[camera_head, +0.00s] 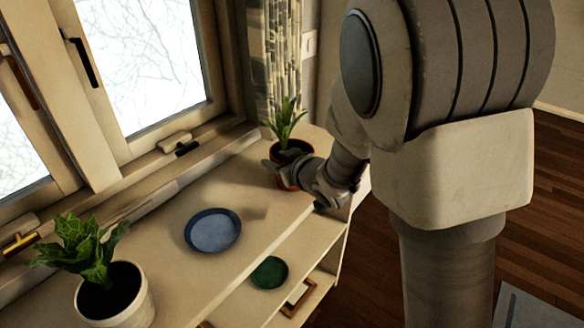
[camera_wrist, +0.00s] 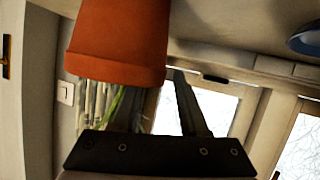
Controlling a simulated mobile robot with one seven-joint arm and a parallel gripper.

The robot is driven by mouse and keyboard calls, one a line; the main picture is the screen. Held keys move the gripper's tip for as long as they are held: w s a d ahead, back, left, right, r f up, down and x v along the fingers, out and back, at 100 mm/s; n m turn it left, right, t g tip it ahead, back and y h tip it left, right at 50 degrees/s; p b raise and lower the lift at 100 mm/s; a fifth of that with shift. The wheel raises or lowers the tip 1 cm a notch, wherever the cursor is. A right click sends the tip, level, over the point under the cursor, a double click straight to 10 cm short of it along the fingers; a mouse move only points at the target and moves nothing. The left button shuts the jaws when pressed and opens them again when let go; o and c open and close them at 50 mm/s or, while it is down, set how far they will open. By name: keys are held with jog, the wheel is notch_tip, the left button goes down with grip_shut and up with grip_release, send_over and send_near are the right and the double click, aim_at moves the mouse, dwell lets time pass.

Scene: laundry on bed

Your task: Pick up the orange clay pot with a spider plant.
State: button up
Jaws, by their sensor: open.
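The orange clay pot (camera_head: 284,181) stands at the far right end of the pale shelf top, with the green spider plant (camera_head: 287,120) rising from it. My gripper (camera_head: 292,177) is at the pot's near side, with a finger reaching across its front; its open fingers partly hide the pot. In the wrist view the orange pot (camera_wrist: 120,38) appears upside down and close, filling the upper left. My gripper's dark fingers (camera_wrist: 155,95) extend toward its rim, and one finger shows to the right of it. I cannot tell whether they touch the pot.
A blue-grey plate (camera_head: 213,231) lies mid-shelf. A white pot (camera_head: 130,310) with a leafy plant stands at the near left. A green dish (camera_head: 269,272) sits on the lower shelf. Windows (camera_head: 150,60) and a patterned curtain (camera_head: 275,60) stand behind the shelf.

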jog(key=c, duration=0.6)
grip_shut()
jog(key=shift+s+f, duration=0.1)
jog(key=shift+f, duration=0.1)
dwell(0.5)
jog(key=shift+r, duration=0.15)
